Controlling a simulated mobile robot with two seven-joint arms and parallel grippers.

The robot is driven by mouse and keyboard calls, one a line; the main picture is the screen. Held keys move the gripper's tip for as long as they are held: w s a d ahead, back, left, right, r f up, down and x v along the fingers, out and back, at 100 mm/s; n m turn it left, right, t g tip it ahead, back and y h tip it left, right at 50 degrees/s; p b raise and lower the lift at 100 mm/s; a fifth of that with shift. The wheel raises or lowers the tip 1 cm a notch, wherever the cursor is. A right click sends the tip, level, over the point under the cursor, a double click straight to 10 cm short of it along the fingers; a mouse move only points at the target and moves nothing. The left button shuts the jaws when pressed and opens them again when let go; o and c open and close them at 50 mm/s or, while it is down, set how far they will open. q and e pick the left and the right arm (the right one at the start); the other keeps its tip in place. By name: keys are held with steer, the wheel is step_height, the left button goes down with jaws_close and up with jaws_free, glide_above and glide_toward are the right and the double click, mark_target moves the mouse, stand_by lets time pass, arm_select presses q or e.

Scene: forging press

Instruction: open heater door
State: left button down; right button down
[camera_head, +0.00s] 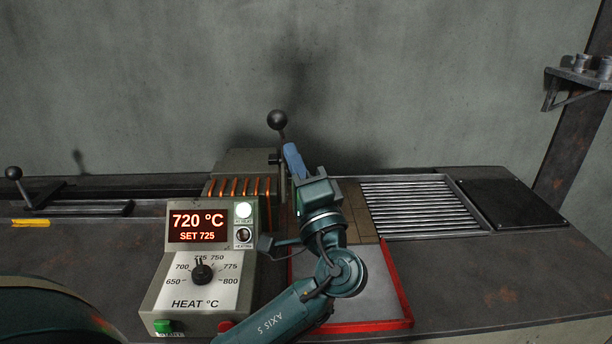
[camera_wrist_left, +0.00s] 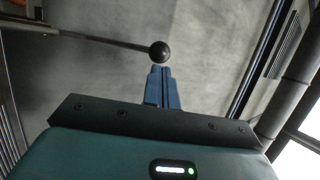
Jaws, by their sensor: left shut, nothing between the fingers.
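The heater (camera_head: 247,162) is a grey box behind the control panel, with glowing orange slots on its front. A lever with a black ball knob (camera_head: 277,119) rises at its right side. My left gripper (camera_head: 290,148) is shut and empty, its blue fingers pointing up just below and right of the knob. In the left wrist view the knob (camera_wrist_left: 160,51) sits right at the tips of the blue fingers (camera_wrist_left: 161,68); I cannot tell whether they touch. My wrist hides much of the heater's right side and door. My right gripper is not in view.
The control panel (camera_head: 208,255) reads 720 °C, set 725, with its upper lamp lit. Right of my arm lie a red-edged plate (camera_head: 375,290), tan blocks (camera_head: 359,213) and a roller rack (camera_head: 415,205). Another ball-knobbed lever (camera_head: 14,173) stands far left. The bench front right is clear.

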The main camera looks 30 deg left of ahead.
mark_target(280, 128)
arm_select(q)
steer(key=p+x, duration=0.1)
steer(key=x, duration=0.3)
steer(key=shift+w+a, duration=0.1)
steer(key=shift+w, duration=0.05)
arm_select(e)
steer(key=shift+s+d+r, duration=0.1)
steer(key=shift+d+r, duration=0.05)
steer(key=shift+d, duration=0.15)
